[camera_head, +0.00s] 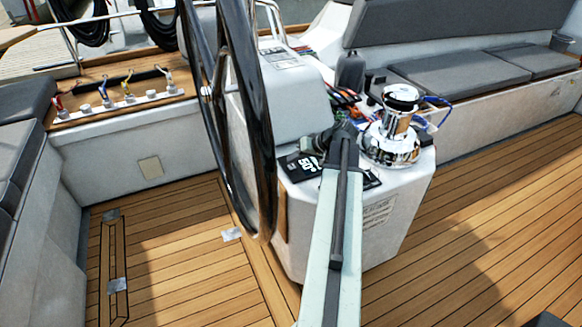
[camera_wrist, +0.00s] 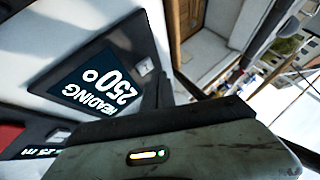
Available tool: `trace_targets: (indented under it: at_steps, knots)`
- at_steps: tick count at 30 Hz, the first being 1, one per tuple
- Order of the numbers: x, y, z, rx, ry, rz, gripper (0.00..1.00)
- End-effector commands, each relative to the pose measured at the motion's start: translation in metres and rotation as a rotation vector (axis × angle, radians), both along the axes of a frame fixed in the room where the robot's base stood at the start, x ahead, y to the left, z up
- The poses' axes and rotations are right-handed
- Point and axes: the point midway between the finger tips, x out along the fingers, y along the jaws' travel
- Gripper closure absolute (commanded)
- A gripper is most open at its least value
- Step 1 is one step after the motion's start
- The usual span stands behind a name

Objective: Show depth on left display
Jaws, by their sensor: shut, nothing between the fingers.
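The left display (camera_head: 307,165) is a dark screen on the sloped top of the white console; "50°" shows of its reading. In the wrist view it appears upside down and reads "HEADING 250°" (camera_wrist: 100,85). A small light button (camera_wrist: 145,67) sits at its edge. A second display, partly cut off with a red area (camera_wrist: 10,137), shows at the lower left of the wrist view; its reading is only partly legible. My gripper (camera_head: 309,144) is shut and empty, just above the left display. In the wrist view its dark fingers (camera_wrist: 158,88) point close to the button; contact cannot be told.
The large black steering wheel (camera_head: 262,120) stands just left of the console. A chrome winch (camera_head: 396,125) with blue and red ropes is right of my arm. A grey pod (camera_head: 290,95) rises behind the displays. Teak floor (camera_head: 490,220) is clear at the right.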

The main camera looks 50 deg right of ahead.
Motion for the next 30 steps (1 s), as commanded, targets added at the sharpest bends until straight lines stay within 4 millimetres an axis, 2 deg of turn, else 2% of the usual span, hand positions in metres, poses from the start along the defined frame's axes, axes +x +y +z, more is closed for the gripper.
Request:
trace_targets:
  at_steps: [21,30]
  knots:
    - [0.0004,0.0005,-0.0001,0.000,0.000,0.002,1.00]
    - [-0.0003,0.0007,-0.0096,0.000,0.000,0.002,1.00]
